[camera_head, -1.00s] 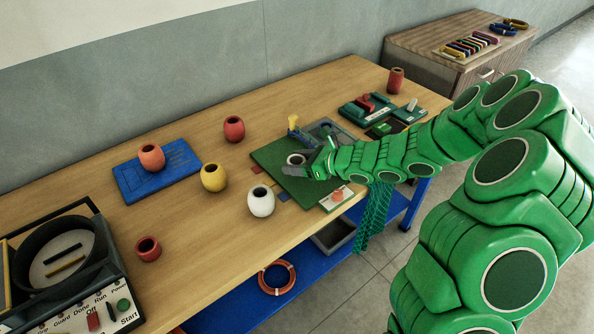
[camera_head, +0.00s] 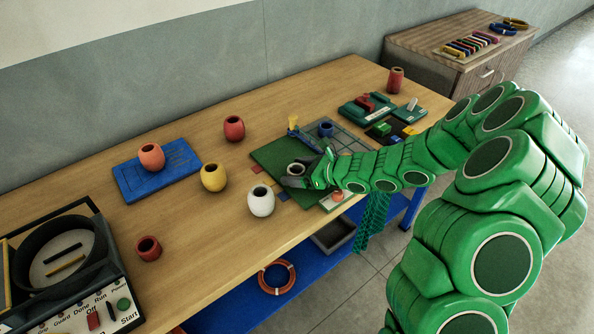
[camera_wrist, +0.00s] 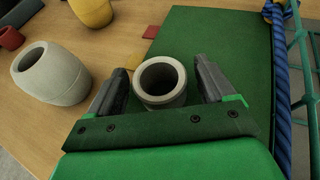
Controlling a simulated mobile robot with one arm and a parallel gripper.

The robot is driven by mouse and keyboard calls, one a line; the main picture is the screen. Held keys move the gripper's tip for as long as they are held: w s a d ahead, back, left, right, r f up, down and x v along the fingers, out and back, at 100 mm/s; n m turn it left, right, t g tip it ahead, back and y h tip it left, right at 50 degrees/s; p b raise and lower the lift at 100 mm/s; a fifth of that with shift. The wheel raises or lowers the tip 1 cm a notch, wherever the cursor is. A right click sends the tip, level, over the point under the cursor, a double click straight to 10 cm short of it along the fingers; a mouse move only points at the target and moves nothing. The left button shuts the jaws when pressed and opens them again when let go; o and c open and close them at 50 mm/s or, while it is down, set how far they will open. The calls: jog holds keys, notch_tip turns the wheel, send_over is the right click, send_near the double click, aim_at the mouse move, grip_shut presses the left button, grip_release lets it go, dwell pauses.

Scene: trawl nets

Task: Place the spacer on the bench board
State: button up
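The spacer, a short pale grey hollow cylinder (camera_wrist: 160,82), is upright between my gripper's two fingers in the wrist view. In the head view it is the small ring (camera_head: 296,169) over the green bench board (camera_head: 268,153). It appears to stand on the board, though its foot is partly hidden by my gripper. My gripper (camera_wrist: 163,85) is open around the spacer, with a narrow gap on each side. In the head view my gripper (camera_head: 297,176) is low over the board's front part. The board (camera_wrist: 235,35) also fills the middle of the wrist view.
A white pot (camera_head: 261,201) stands left of the board, with a yellow pot (camera_head: 213,177) behind it. A teal net (camera_head: 375,208) hangs over the front edge.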

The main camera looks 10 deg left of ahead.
dwell(0.3)
jog(key=shift+d+r, duration=0.1)
jog(key=shift+r, duration=0.1)
jog(key=shift+v, duration=5.95)
jog(key=shift+s+r, duration=0.2)
jog(key=s+a+r+n+g+h, duration=0.1)
jog(key=s+r+n+g, duration=0.1)
jog(key=s+r+n, duration=0.3)
jog(key=s+a+r+n+g+h, duration=0.1)
jog(key=s+a+r+n+g, duration=0.1)
jog(key=s+n, duration=0.35)
jog(key=s+a+r+n+g+h, duration=0.1)
jog(key=s+r+n+g, duration=0.15)
jog(key=s, duration=0.55)
jog(key=s+d+r+n+h, duration=0.4)
jog(key=s+d+n+h, duration=0.5)
jog(key=s+d, duration=0.7)
jog(key=shift+s+d+r+h, duration=0.25)
jog(key=shift+s+h, duration=0.05)
jog(key=shift+s, duration=0.6)
